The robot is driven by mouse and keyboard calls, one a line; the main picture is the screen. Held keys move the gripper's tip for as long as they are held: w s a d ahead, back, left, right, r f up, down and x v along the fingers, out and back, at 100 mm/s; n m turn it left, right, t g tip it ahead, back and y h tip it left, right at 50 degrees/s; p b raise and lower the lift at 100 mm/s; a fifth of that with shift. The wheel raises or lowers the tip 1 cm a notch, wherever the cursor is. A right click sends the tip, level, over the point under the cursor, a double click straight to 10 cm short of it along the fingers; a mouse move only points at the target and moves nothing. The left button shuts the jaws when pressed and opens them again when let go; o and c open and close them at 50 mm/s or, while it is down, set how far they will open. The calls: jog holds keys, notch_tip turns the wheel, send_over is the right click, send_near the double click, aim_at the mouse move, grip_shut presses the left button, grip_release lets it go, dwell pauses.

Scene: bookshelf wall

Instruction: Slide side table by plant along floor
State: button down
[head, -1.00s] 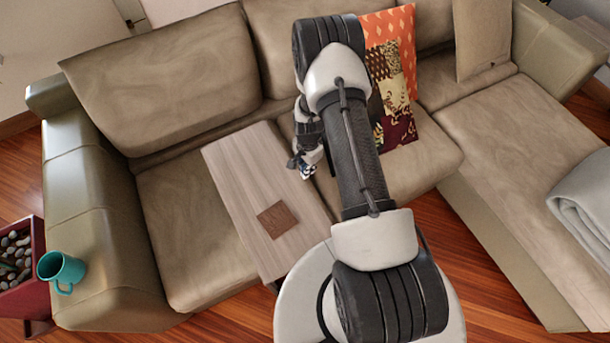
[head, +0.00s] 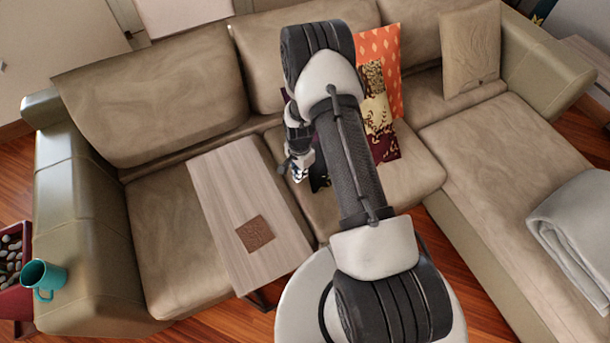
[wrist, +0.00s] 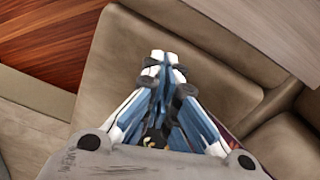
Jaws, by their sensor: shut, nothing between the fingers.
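The side table (head: 225,200) has a pale wood top and stands in front of the sofa's left seats, its top overlapping the seat in the head view. A brown square (head: 255,234) lies on the top. Part of the tabletop shows at upper right in the wrist view (wrist: 268,32). My gripper (head: 299,172) is right of the tabletop's far end, apart from it in the picture, over the sofa seat. In the wrist view my gripper (wrist: 164,62) has its fingers together with nothing between them. The table's legs are mostly hidden.
The beige sofa (head: 180,95) wraps behind and to the right. A teal mug (head: 42,278) sits on its left arm. A red planter with pebbles (head: 15,265) stands at far left. Cushions (head: 380,60) and a grey blanket (head: 575,220) lie on the sofa. Wood floor (head: 440,240) shows at centre right.

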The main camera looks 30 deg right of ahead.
aim_at(275, 205)
jog(key=s+a+f+b, duration=0.1)
jog(key=a+f, duration=0.3)
jog(key=f, duration=0.4)
jog(key=shift+a+b, duration=0.25)
jog(key=shift+b, duration=0.65)
jog(key=shift+f, duration=0.1)
jog(key=a, duration=0.2)
jog(key=s+a, duration=0.1)
jog(key=a, duration=0.1)
jog(key=s+a, duration=0.1)
jog(key=a, duration=0.1)
jog(key=shift+a+f, duration=0.1)
jog(key=shift+a, duration=0.25)
jog(key=shift+d, duration=0.1)
